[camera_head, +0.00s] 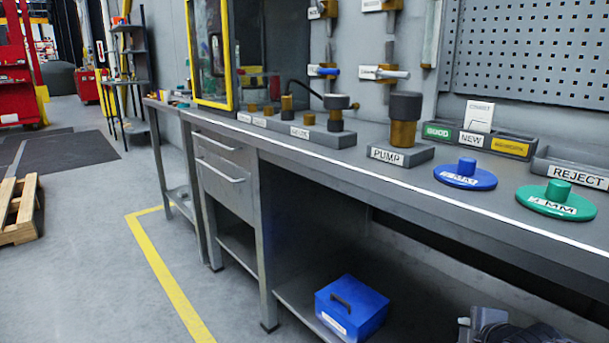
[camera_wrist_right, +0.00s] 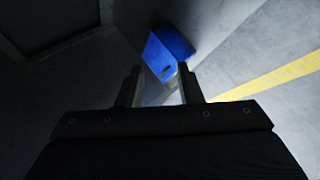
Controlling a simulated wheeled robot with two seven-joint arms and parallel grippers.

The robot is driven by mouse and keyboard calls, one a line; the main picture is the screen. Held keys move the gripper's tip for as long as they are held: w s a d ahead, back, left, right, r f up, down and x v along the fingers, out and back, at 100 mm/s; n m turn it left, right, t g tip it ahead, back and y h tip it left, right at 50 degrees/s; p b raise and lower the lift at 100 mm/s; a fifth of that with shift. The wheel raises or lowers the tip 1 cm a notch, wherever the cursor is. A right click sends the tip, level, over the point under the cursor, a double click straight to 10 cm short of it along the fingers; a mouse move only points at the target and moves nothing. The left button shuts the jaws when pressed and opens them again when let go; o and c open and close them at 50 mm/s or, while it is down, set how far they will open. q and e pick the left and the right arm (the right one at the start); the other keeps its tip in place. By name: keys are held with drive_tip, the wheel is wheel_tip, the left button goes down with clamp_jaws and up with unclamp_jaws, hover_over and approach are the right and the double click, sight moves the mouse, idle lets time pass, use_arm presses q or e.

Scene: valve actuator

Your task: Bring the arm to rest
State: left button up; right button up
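My right gripper (camera_wrist_right: 159,70) shows in the right wrist view with its two dark fingers apart and nothing between them. It hangs in shadow, pointing toward the floor area. Beyond its fingertips is the blue box, apart from them. In the head view, a dark part of my right arm (camera_head: 500,331) shows at the bottom right edge, in front of the bench. My left arm and left gripper are not in view.
The blue box (camera_head: 352,309) sits on the bench's lower shelf. The grey workbench (camera_head: 398,187) carries a pump block (camera_head: 402,153), a blue disc (camera_head: 465,175), a green disc (camera_head: 556,201) and labelled trays (camera_head: 510,146).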

drive_tip(key=s+a+r+m+g+y+p, duration=0.1)
drive_tip(key=s+a+m, duration=0.3)
drive_tip(key=s+m, duration=0.3)
drive_tip(key=s+a+m+g+y, duration=0.2)
drive_tip(key=s+a+m, duration=0.15)
drive_tip(key=s, duration=0.45)
drive_tip(key=s+a+r+m+g+y+p, duration=0.1)
drive_tip(key=s+a+m, duration=0.3)
drive_tip(key=s+m, duration=0.3)
wheel_tip(320, 180, up, 38)
drive_tip(key=s+p, duration=0.1)
drive_tip(key=p, duration=3.6)
drive_tip(key=shift+s+p, duration=0.15)
drive_tip(key=shift+p, duration=0.25)
drive_tip(key=shift+r+n, duration=0.1)
drive_tip(key=shift+n, duration=0.15)
